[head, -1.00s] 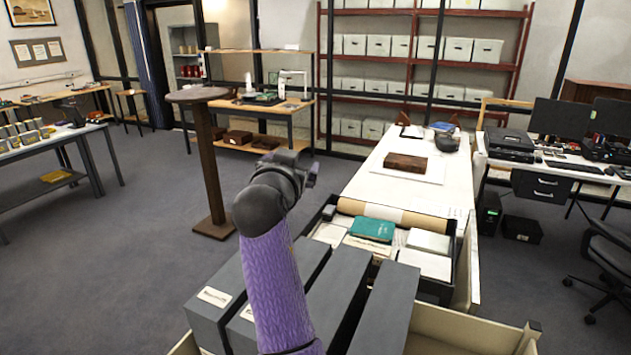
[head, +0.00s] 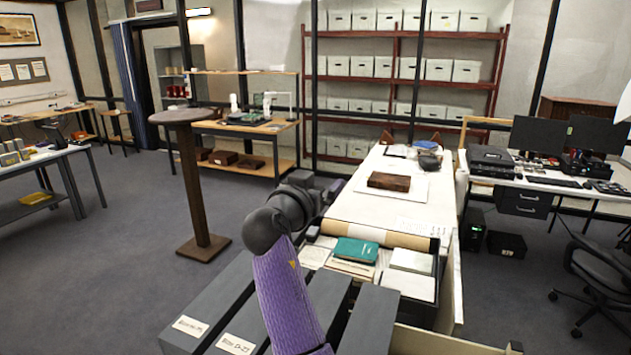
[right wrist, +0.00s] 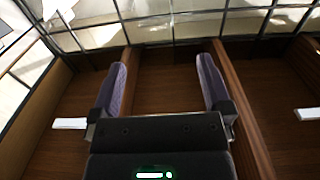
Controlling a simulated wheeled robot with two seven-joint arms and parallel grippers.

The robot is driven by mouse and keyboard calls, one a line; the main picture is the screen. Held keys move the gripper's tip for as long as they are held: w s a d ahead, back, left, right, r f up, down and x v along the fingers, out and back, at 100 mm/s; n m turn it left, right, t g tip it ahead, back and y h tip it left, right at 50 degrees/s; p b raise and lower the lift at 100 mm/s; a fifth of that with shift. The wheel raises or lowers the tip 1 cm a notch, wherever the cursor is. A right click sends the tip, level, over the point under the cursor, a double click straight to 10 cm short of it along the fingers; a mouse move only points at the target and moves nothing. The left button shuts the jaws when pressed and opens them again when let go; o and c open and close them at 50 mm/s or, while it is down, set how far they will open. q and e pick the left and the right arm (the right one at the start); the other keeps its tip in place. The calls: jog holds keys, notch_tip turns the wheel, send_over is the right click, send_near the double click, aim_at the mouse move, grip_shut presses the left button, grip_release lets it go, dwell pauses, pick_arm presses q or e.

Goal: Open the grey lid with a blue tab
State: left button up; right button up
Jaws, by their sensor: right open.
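A grey lid with a blue tab cannot be made out in either view. Long dark grey boxes (head: 365,325) lie side by side at the bottom of the head view; some carry white labels, and I see no blue tab on them. My right arm reaches over these boxes. My right gripper (head: 328,190) is partly hidden behind its wrist in the head view. In the right wrist view it (right wrist: 162,78) is open, with nothing between its two purple-padded fingers. Brown wooden panels (right wrist: 170,85) lie beyond the fingers. My left gripper is not in view.
A dark tray (head: 437,290) with a green book (head: 356,251) and papers stands past the grey boxes. A long white table (head: 375,212) holds a brown box (head: 389,181). A round-topped stand (head: 190,116) is at left. Open floor lies between.

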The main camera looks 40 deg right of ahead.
grip_shut()
dwell(0.8)
dwell(0.4)
